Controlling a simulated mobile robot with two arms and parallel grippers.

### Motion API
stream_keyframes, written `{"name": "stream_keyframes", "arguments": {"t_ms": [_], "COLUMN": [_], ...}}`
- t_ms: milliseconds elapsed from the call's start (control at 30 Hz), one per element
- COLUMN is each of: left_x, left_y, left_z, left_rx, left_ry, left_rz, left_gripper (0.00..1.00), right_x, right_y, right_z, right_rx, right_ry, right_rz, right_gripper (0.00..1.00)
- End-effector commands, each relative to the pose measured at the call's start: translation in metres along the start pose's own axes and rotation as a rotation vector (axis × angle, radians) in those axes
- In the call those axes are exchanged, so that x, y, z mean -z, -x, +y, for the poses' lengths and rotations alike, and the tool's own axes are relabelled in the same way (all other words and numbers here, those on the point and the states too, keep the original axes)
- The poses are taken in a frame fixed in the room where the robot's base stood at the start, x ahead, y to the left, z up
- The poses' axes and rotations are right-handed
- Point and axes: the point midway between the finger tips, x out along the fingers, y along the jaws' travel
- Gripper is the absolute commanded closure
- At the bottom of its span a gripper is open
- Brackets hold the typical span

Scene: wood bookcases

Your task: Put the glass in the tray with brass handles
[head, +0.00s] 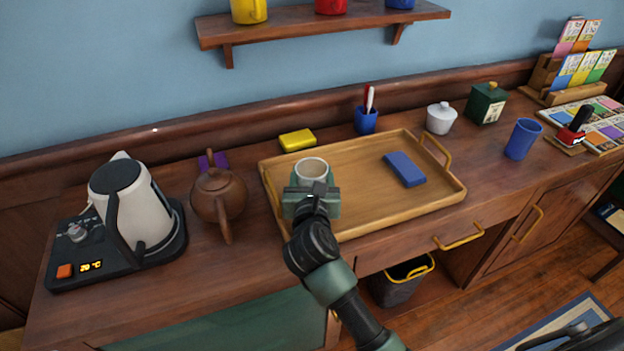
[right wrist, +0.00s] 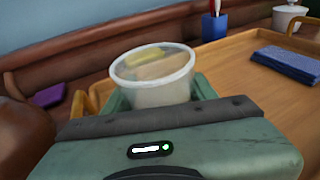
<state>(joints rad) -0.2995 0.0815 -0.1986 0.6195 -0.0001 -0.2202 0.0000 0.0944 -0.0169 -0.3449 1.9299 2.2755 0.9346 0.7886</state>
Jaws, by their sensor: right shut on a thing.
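The glass (head: 311,168) is a pale, see-through tumbler, upright over the left part of the wooden tray. My right gripper (head: 312,196) is shut on it; the right wrist view shows the glass (right wrist: 152,78) between the green fingers. The tray (head: 350,215) is light wood with raised rims, and a brass handle (head: 436,150) shows at its right end. The gripper hides the glass's base, so I cannot tell whether it touches the tray floor. My left gripper is not in view.
A folded blue cloth (head: 405,168) lies in the tray's right half. A brown teapot (head: 218,192) and a kettle (head: 132,200) stand left of the tray. Behind it are a yellow sponge (head: 297,140) and a blue holder (head: 366,121). The tray's middle is clear.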

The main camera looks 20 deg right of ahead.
Motion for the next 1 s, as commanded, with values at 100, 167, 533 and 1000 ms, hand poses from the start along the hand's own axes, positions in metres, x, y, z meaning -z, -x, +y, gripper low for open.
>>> {"name": "stream_keyframes", "arguments": {"t_ms": [100, 167, 533, 1000], "left_x": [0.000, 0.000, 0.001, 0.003], "left_y": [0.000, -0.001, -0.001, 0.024], "left_z": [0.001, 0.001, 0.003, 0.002], "left_rx": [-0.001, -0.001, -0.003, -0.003], "left_ry": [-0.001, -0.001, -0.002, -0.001], "left_rz": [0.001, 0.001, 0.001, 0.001], "left_gripper": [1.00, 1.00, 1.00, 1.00], "right_x": [0.000, 0.002, 0.003, -0.001], "right_y": [0.000, 0.000, -0.001, 0.069], "right_z": [0.000, 0.000, 0.000, 0.000], "right_rx": [0.000, 0.000, 0.001, -0.001], "right_ry": [0.000, 0.000, 0.001, 0.000], "right_rz": [-0.001, 0.000, 0.001, 0.005], "right_gripper": [0.93, 0.93, 0.34, 0.34]}}
